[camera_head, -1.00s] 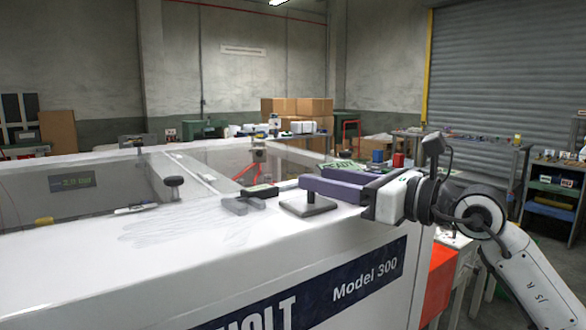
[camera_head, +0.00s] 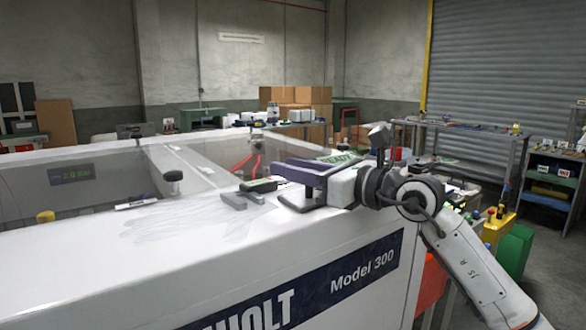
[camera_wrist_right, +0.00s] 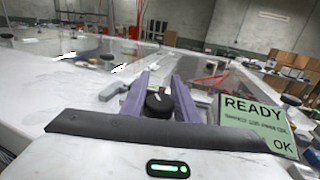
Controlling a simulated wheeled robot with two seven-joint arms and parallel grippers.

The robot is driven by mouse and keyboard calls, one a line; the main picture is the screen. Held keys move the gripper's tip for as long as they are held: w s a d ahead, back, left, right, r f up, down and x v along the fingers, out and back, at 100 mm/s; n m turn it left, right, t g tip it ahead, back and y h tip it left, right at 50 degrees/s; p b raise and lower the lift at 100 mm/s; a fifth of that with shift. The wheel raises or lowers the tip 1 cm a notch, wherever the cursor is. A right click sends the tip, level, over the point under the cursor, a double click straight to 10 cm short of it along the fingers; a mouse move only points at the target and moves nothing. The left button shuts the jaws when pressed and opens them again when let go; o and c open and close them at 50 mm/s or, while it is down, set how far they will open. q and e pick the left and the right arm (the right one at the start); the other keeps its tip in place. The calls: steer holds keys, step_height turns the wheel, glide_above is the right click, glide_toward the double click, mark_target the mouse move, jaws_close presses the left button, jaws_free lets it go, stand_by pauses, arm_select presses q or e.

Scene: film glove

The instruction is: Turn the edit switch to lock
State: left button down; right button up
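A round black knob (camera_wrist_right: 158,104), which looks like the edit switch, stands between the two purple fingers of my right gripper (camera_wrist_right: 160,82) in the right wrist view. A finger lies on each side of it. The fingers look apart, and I cannot tell whether either touches the knob. In the head view my right gripper (camera_head: 297,172) is low over the white machine top (camera_head: 110,268), reaching in from the right. The switch's lock marking cannot be read. My left gripper is in neither view.
A green READY display (camera_wrist_right: 255,122) stands right of my right gripper, close to it. A small dark device (camera_head: 262,185) and a black knob on a stem (camera_head: 173,176) are on the machine top to the left.

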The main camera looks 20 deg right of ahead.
steer(key=shift+c, duration=0.6)
steer(key=shift+f+b, duration=0.15)
steer(key=shift+b, duration=0.15)
steer(key=shift+s+a+n+g+y+b, duration=0.2)
steer(key=shift+n+g+y+b, duration=0.2)
steer(key=shift+n+g+y, duration=0.35)
steer(key=o, duration=1.1)
steer(key=shift+c, duration=0.2)
steer(key=b+v, duration=0.2)
steer(key=v, duration=0.7)
steer(key=shift+d+f, duration=0.1)
steer(key=shift+s+d+b, duration=0.4)
steer(key=shift+s, duration=0.05)
